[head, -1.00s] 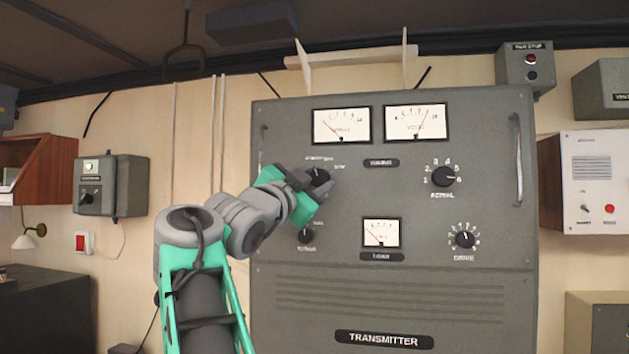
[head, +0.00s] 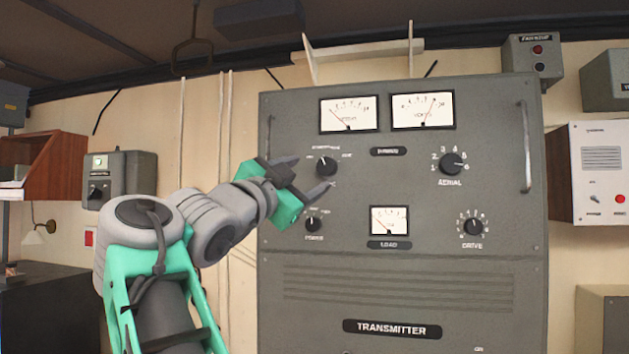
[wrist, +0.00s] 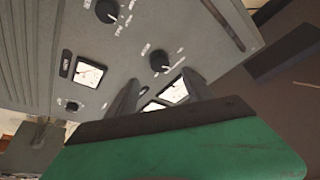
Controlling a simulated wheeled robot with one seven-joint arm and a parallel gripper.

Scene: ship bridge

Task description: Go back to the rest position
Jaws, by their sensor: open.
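My gripper (head: 306,178) is open and empty. It is in front of the left part of the grey transmitter cabinet (head: 400,270), below and left of the upper left black knob (head: 326,167) and above the power knob (head: 313,223). In the head view its fingers point to the right, and the upper left knob shows clear of them. In the wrist view the gripper's dark fingers (wrist: 160,95) stand apart against the panel, with a knob (wrist: 160,61) and meters beyond them.
The panel also has an aerial knob (head: 452,164), a drive knob (head: 473,226), a load meter (head: 389,221) and two upper meters. A grey wall box (head: 120,183) and a red-brown shelf (head: 55,165) are at the left. A white box (head: 603,170) hangs at the right.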

